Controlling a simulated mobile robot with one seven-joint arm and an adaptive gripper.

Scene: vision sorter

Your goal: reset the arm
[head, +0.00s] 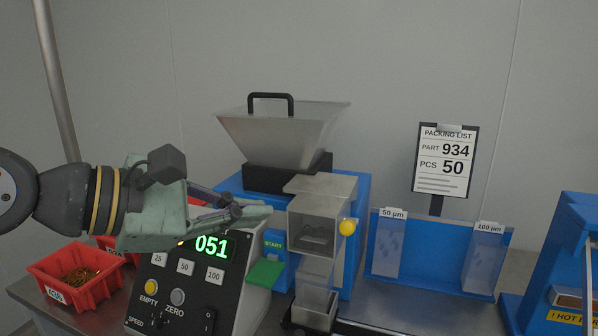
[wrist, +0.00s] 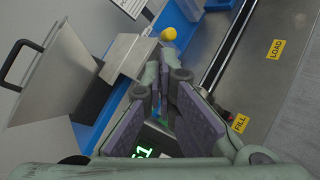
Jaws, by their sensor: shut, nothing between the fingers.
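My gripper (head: 240,213) is shut and empty, in front of the sorter's control panel (head: 180,290) in the head view. It covers part of the panel's upper area. The green display (head: 211,247) reads 051. In the wrist view my gripper (wrist: 158,75) has its fingertips together, and part of the display (wrist: 142,152) shows between the fingers. My arm comes in from the left edge in the head view.
The hopper (head: 282,135) with a black handle stands behind my gripper. Right of it are the metal chute (head: 325,190) and a yellow ball knob (head: 347,227). A red bin (head: 75,280) with small parts is at lower left. A packing list (head: 445,160) reads part 934, 50 pieces.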

